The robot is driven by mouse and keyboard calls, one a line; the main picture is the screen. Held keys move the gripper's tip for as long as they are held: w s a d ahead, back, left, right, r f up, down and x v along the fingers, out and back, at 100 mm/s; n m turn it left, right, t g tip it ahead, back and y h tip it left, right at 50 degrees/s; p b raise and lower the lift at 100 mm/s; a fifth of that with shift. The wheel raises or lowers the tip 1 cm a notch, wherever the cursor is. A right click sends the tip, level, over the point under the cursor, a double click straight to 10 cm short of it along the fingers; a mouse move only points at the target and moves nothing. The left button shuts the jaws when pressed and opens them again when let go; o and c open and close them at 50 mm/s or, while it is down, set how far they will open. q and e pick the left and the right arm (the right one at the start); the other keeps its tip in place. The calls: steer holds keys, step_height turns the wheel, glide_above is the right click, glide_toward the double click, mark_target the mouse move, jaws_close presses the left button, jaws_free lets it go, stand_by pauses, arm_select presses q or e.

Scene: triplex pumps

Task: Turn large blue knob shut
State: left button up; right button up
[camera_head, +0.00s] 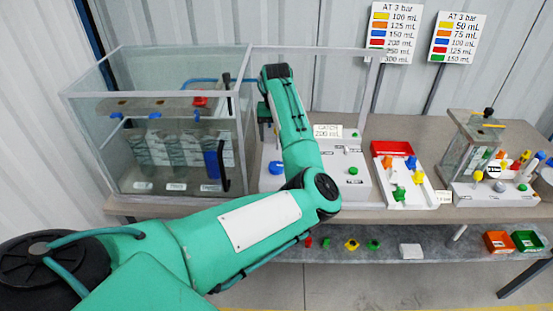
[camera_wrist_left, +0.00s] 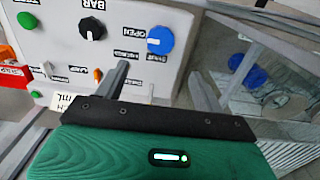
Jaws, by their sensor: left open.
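The large blue knob (camera_wrist_left: 160,40) sits on a white panel, with upside-down OPEN and SHUT labels beside it in the left wrist view. A short pale mark on the knob lies roughly sideways, on its left part near OPEN. In the head view the blue knob (camera_head: 276,167) shows low on the white box, left of my forearm. My left gripper (camera_wrist_left: 160,82) is open and empty; its two fingers stand apart and point toward the panel, with the knob beyond them and not between them. In the head view my arm hides most of this gripper. My right gripper is not in view.
A black knob (camera_wrist_left: 92,27) marked BAR and green buttons share the panel. A glass tank (camera_head: 170,130) stands left of the box. A red-and-white tray (camera_head: 392,149) and another fixture (camera_head: 495,192) stand right. A lower shelf (camera_head: 380,235) holds small parts.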

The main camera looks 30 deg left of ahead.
arm_select(q)
steer(key=p, duration=0.2)
glide_above(276, 165)
steer(key=f, duration=0.5)
steer(key=shift+s+d, duration=0.15)
steer(key=shift+d, duration=0.05)
step_height(276, 165, down, 6)
steer(key=shift+a+r+p, duration=0.1)
steer(key=shift+p, duration=0.5)
steer(key=shift+f, duration=0.8)
steer(key=shift+c, duration=0.9)
steer(key=c, duration=0.8)
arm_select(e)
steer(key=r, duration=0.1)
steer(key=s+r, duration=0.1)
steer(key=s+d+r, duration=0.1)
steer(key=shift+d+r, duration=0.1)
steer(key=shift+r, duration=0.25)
